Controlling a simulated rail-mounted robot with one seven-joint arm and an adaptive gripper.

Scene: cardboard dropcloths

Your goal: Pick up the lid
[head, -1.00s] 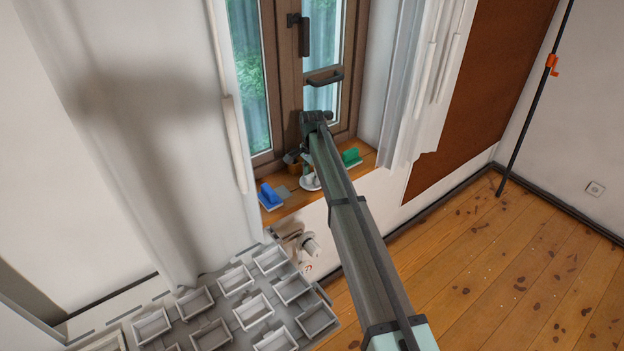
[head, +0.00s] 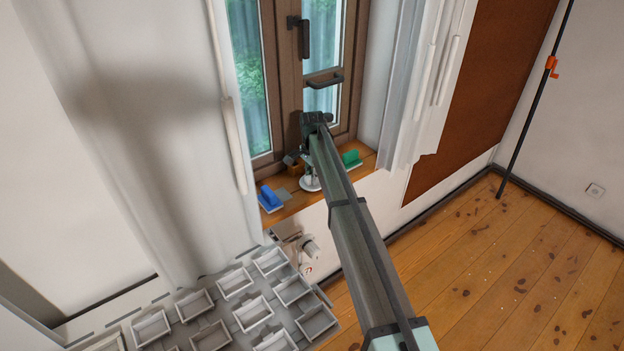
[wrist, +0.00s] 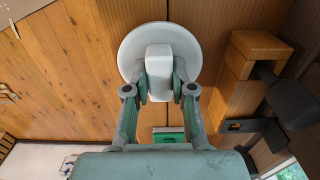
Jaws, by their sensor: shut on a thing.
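The lid is a white round disc with a blocky white handle; it shows at the top middle of the wrist view (wrist: 135,42) and on or just over the wooden windowsill in the head view (head: 311,186). My gripper (wrist: 160,78) has one finger on each side of the handle and is shut on it. In the head view my gripper (head: 309,168) is small, directly above the lid, and partly hidden by my arm. I cannot tell whether the lid touches the sill.
On the windowsill (head: 292,207), a blue float (head: 270,198) lies left of the lid and a green one (head: 351,158) right of it. A wooden block (wrist: 246,60) with a dark tool (wrist: 292,100) is close by. The window stands behind. A rack of grey trays (head: 236,280) is at lower left.

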